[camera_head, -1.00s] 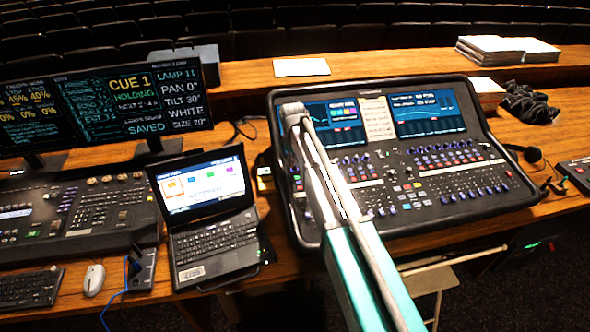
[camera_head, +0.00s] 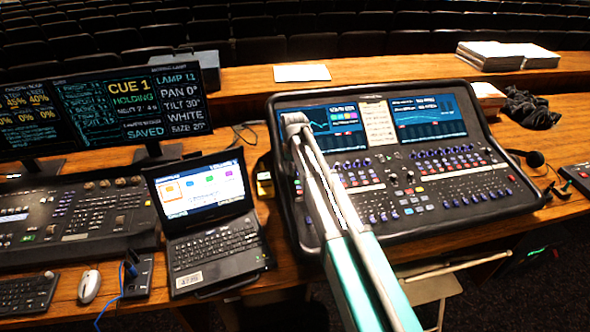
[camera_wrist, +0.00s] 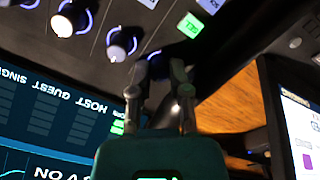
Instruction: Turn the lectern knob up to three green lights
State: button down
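The mixing desk (camera_head: 283,200) stands at the right of the head view, with two screens and many small knobs. In the wrist view a row of dark knobs with pale, violet-lit rims runs along the top; one clear knob (camera_wrist: 121,43) is just left of my fingertips. My gripper (camera_wrist: 158,70) has its two fingers apart, at another knob that they largely hide; I cannot tell whether they touch it. The desk screen (camera_wrist: 60,110) below reads HOST, GUEST and the start of another name, upside down. Small green marks (camera_wrist: 118,128) show at its edge beside my finger.
A green-lit button (camera_wrist: 190,25) is close to my fingertips. In the head view a laptop (camera_head: 215,245) and a lighting console (camera_head: 75,215) stand left of the desk. A headset (camera_head: 534,158) lies to the right. My arm crosses the desk's left part.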

jog(key=shift+m, duration=0.3)
jog(key=shift+w+d+m+y, duration=0.1)
jog(key=shift+m+y, duration=0.2)
jog(key=shift+m, duration=2.5)
jog(key=c, duration=0.9)
grip_release()
jog(key=shift+o, duration=0.2)
jog(key=shift+r, duration=0.1)
